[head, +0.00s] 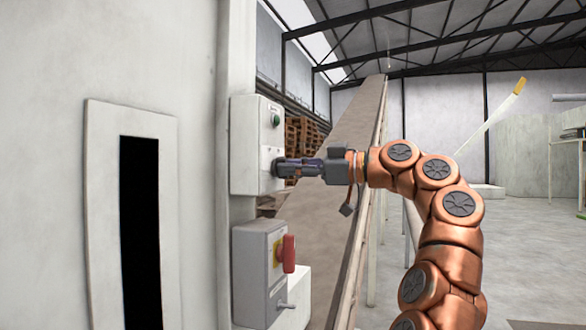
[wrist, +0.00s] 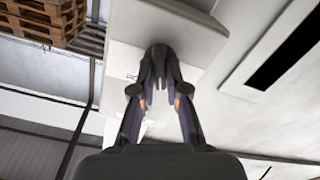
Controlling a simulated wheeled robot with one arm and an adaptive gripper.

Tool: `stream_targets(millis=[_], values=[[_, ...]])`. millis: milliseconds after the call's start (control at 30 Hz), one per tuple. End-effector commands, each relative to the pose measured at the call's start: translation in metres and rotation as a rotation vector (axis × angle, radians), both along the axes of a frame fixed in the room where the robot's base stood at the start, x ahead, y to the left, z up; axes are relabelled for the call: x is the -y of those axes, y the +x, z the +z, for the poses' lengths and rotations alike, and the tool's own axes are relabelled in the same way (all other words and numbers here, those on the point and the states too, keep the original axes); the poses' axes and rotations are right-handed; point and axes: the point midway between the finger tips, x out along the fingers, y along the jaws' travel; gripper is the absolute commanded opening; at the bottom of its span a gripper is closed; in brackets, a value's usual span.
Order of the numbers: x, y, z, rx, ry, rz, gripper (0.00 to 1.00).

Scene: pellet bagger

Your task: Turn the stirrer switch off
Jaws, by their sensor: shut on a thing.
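A pale grey control box (head: 250,150) is fixed to the wall post in the head view, with a green button (head: 275,120) on its upper part. My gripper (head: 281,167) reaches in from the right to the lower part of this box. In the wrist view its fingers (wrist: 160,62) come together on a small dark switch knob (wrist: 159,48) on the box face. My gripper is shut on this knob. The fingers hide most of the knob, so I cannot tell which way it is turned. No label can be read.
Below is a grey box (head: 251,262) with a red handle (head: 289,253) on a yellow plate. A small metal toggle (head: 286,306) sticks out lower down. A long sloping conveyor (head: 340,160) runs behind my gripper. Wooden pallets (head: 303,135) are stacked behind the box.

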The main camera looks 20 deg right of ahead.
Motion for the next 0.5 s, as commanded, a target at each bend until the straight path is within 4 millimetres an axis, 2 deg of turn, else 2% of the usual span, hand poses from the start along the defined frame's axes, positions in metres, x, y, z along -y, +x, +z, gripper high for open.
stream_targets(millis=[500], values=[[-0.0013, -0.001, 0.0003, 0.117, -0.085, 0.003, 0.0]])
